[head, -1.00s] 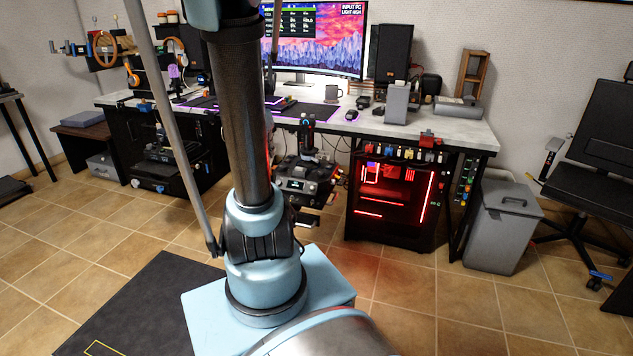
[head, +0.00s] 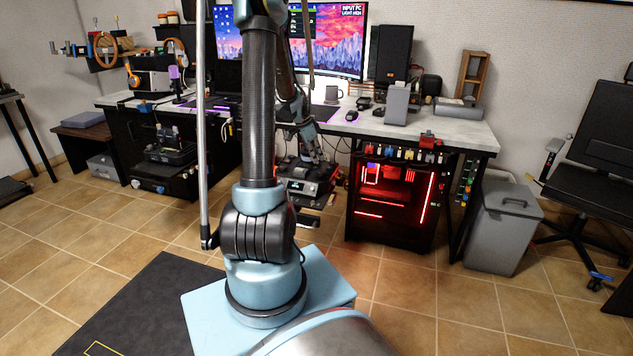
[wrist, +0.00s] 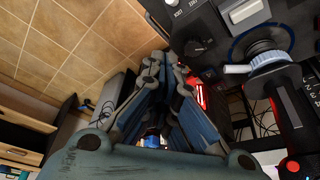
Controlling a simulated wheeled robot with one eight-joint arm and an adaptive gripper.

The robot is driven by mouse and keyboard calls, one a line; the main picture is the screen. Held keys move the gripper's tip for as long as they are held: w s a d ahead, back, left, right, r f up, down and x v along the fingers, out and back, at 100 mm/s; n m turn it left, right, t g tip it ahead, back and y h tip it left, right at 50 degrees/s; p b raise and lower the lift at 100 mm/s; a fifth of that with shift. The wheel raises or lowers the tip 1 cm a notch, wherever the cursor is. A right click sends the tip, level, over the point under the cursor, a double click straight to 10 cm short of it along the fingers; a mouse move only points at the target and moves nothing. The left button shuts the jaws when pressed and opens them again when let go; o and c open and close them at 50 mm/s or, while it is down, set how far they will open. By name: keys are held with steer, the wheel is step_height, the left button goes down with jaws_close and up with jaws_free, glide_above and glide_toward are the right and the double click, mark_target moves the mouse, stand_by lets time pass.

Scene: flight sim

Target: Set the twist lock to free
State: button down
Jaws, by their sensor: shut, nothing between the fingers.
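My gripper (wrist: 168,65) is shut and empty, its fingers converging near the middle of the wrist view. To its right is a black flight-stick base, where a blue ring with a pale lever (wrist: 238,69) surrounds the stick's foot. This looks like the twist lock; I cannot read its setting. The fingers are apart from the lever in that picture. In the head view my gripper (head: 314,152) is over the black control unit (head: 305,187) in front of the desk, and my arm hides much of the stick there.
The unit's panel has a black knob (wrist: 200,46) near the fingertips and a pale switch (wrist: 245,10). The desk (head: 440,128) stands behind, with a red-lit PC case (head: 395,200) to the right. A grey bin (head: 503,225) stands further right.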

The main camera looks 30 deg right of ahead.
mark_target(312, 189)
steer(key=x, duration=0.3)
steer(key=a+x, duration=0.1)
steer(key=x, duration=0.3)
steer(key=a+f+x, duration=0.1)
steer(key=x, duration=0.3)
steer(key=shift+w+a+r, duration=0.15)
steer(key=shift+w+a, duration=0.05)
steer(key=shift+w, duration=0.15)
steer(key=shift+w+a+f, duration=0.1)
steer(key=shift+a+f, duration=0.15)
steer(key=shift+a, duration=0.25)
steer(key=shift+d, duration=0.15)
